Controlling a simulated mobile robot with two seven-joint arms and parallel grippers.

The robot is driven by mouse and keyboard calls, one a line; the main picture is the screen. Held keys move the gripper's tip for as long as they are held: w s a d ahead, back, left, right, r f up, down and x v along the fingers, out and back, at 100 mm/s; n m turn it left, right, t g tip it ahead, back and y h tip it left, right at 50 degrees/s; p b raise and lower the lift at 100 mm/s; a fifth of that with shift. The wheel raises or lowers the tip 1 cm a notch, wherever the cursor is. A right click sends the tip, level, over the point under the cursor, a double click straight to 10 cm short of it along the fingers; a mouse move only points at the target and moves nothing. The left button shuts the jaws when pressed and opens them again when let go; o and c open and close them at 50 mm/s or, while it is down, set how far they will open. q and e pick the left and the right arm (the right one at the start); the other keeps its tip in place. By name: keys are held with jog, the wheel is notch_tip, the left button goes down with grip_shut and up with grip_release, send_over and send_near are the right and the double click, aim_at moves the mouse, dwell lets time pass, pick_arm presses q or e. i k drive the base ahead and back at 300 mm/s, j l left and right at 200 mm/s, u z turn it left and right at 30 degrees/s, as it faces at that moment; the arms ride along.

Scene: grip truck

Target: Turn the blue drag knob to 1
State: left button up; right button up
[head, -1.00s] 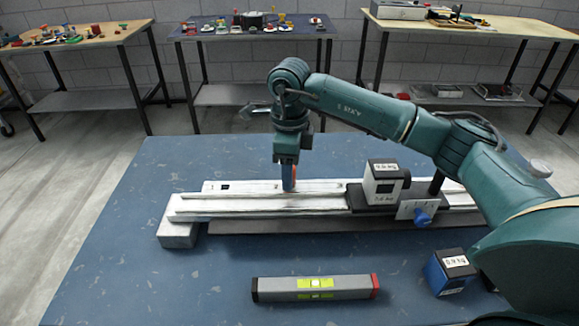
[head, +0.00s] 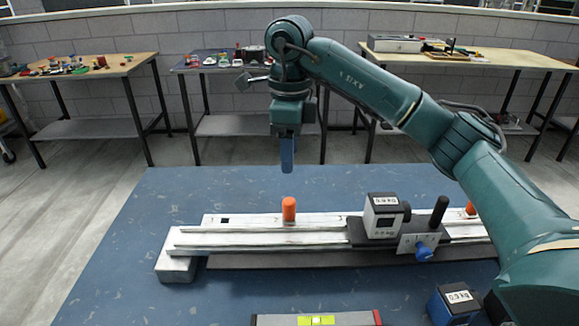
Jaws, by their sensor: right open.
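The blue drag knob (head: 424,253) sits on the front of the dark carriage, on a light plate (head: 405,244) with a "0" on its left part. The carriage stands on the right half of the white rail (head: 260,238) and carries a box-shaped weight (head: 382,216) and a black upright handle (head: 438,211). An orange peg (head: 289,209) stands upright at the rail's back edge. My right gripper (head: 287,168) points down above the orange peg, apart from it and well left of the knob. It is open and empty, though its fingers overlap in this view. My left gripper is out of view.
A blue-and-black weight (head: 453,304) stands at the front right of the blue table (head: 110,285). A grey level (head: 316,320) lies at the front edge of the view. The table's left side is clear.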

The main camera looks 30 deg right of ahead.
aim_at(422, 253)
jog(key=k+j, duration=0.65)
jog(key=k, duration=0.25)
